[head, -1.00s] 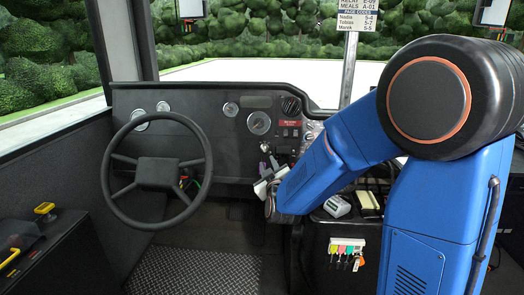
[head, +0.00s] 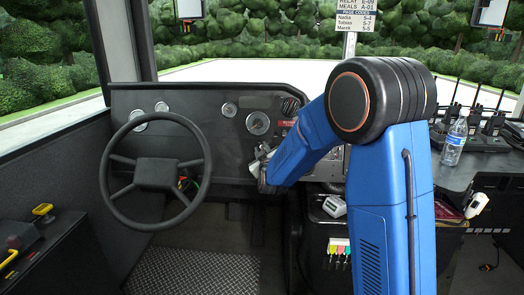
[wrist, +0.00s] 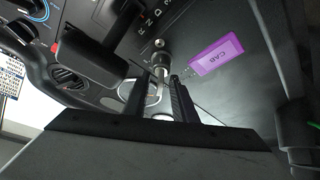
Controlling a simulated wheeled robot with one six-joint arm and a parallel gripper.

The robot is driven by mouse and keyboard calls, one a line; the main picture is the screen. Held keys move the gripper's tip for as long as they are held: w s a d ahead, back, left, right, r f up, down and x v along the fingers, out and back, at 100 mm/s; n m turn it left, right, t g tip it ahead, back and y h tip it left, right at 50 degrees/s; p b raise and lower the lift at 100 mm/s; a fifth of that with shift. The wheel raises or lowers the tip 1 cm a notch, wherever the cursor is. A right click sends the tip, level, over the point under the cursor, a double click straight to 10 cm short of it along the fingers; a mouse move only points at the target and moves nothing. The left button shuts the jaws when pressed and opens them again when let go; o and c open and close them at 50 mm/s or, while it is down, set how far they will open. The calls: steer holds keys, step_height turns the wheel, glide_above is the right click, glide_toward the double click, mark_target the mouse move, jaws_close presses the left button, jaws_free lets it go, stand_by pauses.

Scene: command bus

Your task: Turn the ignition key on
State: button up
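The ignition lock (wrist: 159,60) is a silver cylinder on the dark dash panel in the wrist view. A purple tag marked CAB (wrist: 216,55) hangs by a small chain at its right. The key itself is small and mostly hidden near the fingertips. My gripper (wrist: 161,80) has one dark finger on each side of the silver lock area, with a gap between them. I cannot tell whether either finger touches the key. In the head view my gripper (head: 262,158) is at the dash, right of the steering wheel, and my arm hides the lock.
The steering wheel (head: 157,172) is left of my gripper. A dark lever (wrist: 92,50) and the gear letters (wrist: 150,20) are close by in the wrist view. Colored tags (head: 339,247) hang below the console. A water bottle (head: 454,142) and radios stand on the right counter.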

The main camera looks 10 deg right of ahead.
jaws_close()
steer(key=shift+m, duration=0.5)
steer(key=m+h, duration=0.1)
steer(key=m, duration=0.1)
steer(key=shift+m, duration=0.3)
steer(key=m+h, duration=0.1)
steer(key=m, duration=0.2)
steer(key=m+h, duration=0.2)
steer(key=m, duration=0.1)
steer(key=shift+h, duration=0.3)
steer(key=m+g+h, duration=0.1)
steer(key=m, duration=0.2)
steer(key=m+h, duration=0.1)
steer(key=m, duration=0.1)
steer(key=m+g+h, duration=0.1)
steer(key=m, duration=0.2)
steer(key=shift+d+f+m+g, duration=0.1)
steer(key=shift+m+g, duration=0.2)
